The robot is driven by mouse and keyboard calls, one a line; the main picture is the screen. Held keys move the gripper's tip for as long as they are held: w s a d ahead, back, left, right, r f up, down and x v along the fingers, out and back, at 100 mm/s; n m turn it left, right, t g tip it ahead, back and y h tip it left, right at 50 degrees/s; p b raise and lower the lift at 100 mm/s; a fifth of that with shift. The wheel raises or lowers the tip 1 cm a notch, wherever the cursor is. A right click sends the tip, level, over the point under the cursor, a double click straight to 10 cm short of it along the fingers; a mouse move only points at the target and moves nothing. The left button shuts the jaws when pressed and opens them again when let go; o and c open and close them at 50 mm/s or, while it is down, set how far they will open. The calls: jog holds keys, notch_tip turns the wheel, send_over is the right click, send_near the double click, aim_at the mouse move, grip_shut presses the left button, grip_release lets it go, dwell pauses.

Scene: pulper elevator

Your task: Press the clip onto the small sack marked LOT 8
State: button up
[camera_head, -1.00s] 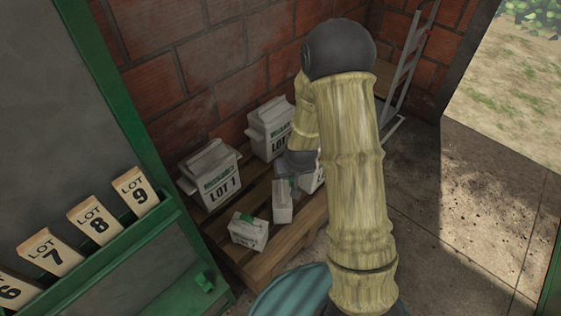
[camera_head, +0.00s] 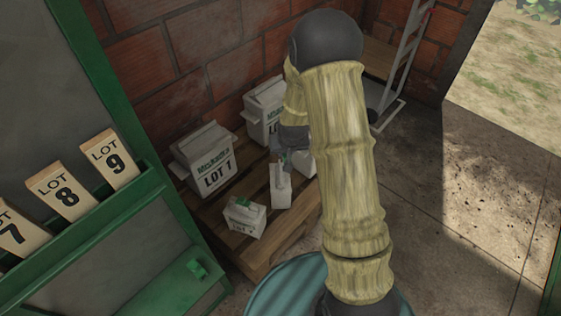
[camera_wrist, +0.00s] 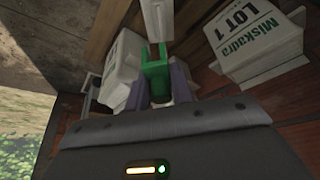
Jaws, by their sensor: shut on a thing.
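My gripper (camera_wrist: 158,80) is shut on a green clip (camera_wrist: 154,68), with one finger on each side of it. A pale small sack (camera_wrist: 157,20) is straight ahead of the clip in the wrist view; I cannot tell whether they touch. In the head view my gripper (camera_head: 284,158) is low over the pallet, at the top of an upright small sack (camera_head: 281,190). My arm partly hides this area. Another small sack (camera_head: 243,218), with green at its top, stands front left of it. I cannot read LOT 8 on either small sack.
A large sack marked LOT 1 (camera_head: 208,165) and another large sack (camera_head: 262,110) stand on the wooden pallet (camera_head: 258,255) by the brick wall. Number cards, including LOT 8 (camera_head: 62,190), stand in a green rack at left. A teal drum (camera_head: 275,290) is in front.

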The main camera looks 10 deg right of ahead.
jog(key=shift+m+h, duration=0.3)
jog(key=shift+m, duration=0.3)
jog(key=w+f+b, duration=0.2)
jog(key=f+b, duration=0.1)
jog(key=b, duration=0.1)
jog(key=w+f+b, duration=0.3)
jog(key=f+b, duration=0.1)
jog(key=b, duration=0.1)
jog(key=w+f+b, duration=0.3)
jog(key=f+b, duration=0.1)
jog(key=b, duration=0.1)
jog(key=shift+w+a+f, duration=0.1)
jog(key=shift+w+f, duration=0.1)
jog(key=shift+f, duration=0.05)
jog(key=shift+w+r, duration=0.1)
jog(key=shift+w, duration=0.05)
jog(key=shift+b, duration=0.3)
notch_tip(320, 180, down, 5)
jog(key=b, duration=0.4)
jog(key=shift+f, duration=0.45)
jog(key=shift+a+r, duration=0.15)
